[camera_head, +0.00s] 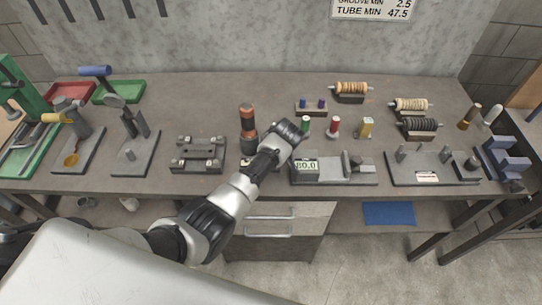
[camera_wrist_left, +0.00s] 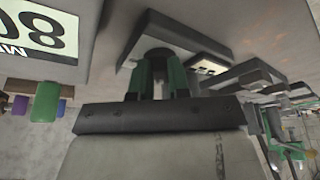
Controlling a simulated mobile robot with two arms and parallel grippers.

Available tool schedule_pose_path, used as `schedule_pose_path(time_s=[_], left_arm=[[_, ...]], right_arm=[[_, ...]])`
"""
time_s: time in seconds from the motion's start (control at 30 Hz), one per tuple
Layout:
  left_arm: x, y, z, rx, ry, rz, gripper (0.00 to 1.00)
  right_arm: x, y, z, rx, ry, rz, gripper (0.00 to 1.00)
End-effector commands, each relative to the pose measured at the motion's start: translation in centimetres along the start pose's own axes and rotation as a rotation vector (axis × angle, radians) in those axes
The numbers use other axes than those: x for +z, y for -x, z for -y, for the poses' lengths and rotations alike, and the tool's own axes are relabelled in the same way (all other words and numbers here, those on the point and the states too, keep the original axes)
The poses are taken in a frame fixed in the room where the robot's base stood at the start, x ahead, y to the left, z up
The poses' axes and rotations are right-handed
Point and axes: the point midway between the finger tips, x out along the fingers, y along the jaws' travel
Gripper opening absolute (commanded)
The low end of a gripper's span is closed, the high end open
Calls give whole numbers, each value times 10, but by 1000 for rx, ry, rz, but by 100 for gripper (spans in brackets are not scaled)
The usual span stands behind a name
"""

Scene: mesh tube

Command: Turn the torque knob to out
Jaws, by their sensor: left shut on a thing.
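In the left wrist view, the two green fingertips of my left gripper (camera_wrist_left: 160,78) are shut on a dark round knob (camera_wrist_left: 158,55), which stands on a flat grey base. In the head view my left arm crosses the bench front and hides the fingertips and the knob. An upright black and orange cylinder (camera_head: 247,118) stands just left of the arm. I cannot tell which way the knob is turned, and no marking for out is readable. My right gripper is not in view.
A tester with an 80.0 display (camera_head: 306,166) stands right of the arm; its display also shows in the wrist view (camera_wrist_left: 38,32). A grey fixture (camera_head: 198,155) is to the left. Small coloured pieces, including a red one (camera_head: 333,127), stand behind the tester.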

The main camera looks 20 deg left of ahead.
Motion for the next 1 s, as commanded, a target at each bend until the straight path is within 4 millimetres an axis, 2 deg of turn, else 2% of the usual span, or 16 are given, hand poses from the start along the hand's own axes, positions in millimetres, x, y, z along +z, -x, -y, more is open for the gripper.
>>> schedule_pose_path(time_s=[0.2,0.5,1.0], left_arm=[[1,-2,-4,-69,170,1,0],[0,-2,-6,-135,327,0,0],[-2,0,-6,-164,397,-2,0]], right_arm=[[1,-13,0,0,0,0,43],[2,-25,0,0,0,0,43],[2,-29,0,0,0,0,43]])
